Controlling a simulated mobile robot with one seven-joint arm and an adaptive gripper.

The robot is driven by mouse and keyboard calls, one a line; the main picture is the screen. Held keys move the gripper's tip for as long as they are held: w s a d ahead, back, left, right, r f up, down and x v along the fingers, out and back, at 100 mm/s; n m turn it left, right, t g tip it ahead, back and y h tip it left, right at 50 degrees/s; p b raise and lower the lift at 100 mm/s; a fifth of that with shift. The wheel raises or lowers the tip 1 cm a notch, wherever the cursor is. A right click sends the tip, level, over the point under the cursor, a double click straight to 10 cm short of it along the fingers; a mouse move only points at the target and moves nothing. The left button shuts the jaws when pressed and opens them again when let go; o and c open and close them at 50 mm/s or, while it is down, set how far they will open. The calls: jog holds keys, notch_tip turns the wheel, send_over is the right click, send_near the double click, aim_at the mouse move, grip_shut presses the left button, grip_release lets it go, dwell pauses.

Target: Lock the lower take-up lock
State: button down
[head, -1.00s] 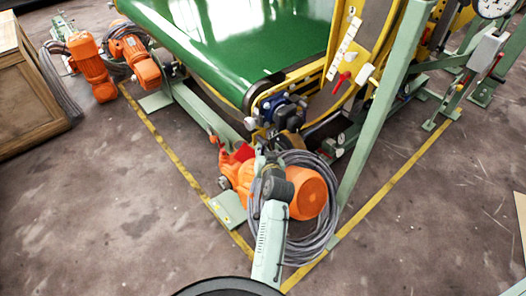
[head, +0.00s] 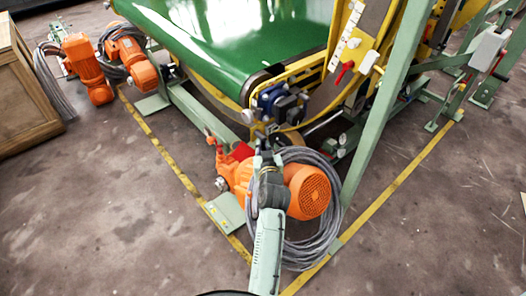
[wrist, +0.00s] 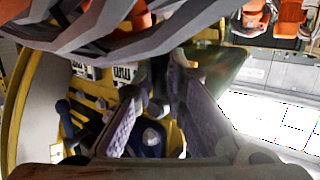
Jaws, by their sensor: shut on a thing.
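My gripper (head: 264,143) is at the front corner of the machine, just below a blue block with black knobs (head: 282,103). My own wrist and arm hide most of it in the head view. In the wrist view, the two purplish fingers (wrist: 158,100) stand on either side of a dark knobbed part (wrist: 157,82) and are shut on it. I cannot tell for certain that this part is the lower take-up lock. A blue part with grey bolts (wrist: 150,140) shows behind the fingers. A red lever (head: 345,71) is on the yellow frame, up and right of the gripper.
An orange motor (head: 307,190) and coiled grey cables (head: 320,245) lie close beside my arm. A green post (head: 375,125) rises to the right. The green belt (head: 235,40) is behind. Yellow floor lines (head: 400,184) border the machine; open floor lies outside them.

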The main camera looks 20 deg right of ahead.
jog(key=shift+r, duration=0.1)
jog(key=c, duration=1.6)
grip_release()
jog(key=shift+c, duration=0.2)
jog(key=v, duration=0.7)
jog(key=shift+s, duration=0.2)
jog(key=shift+r, duration=0.1)
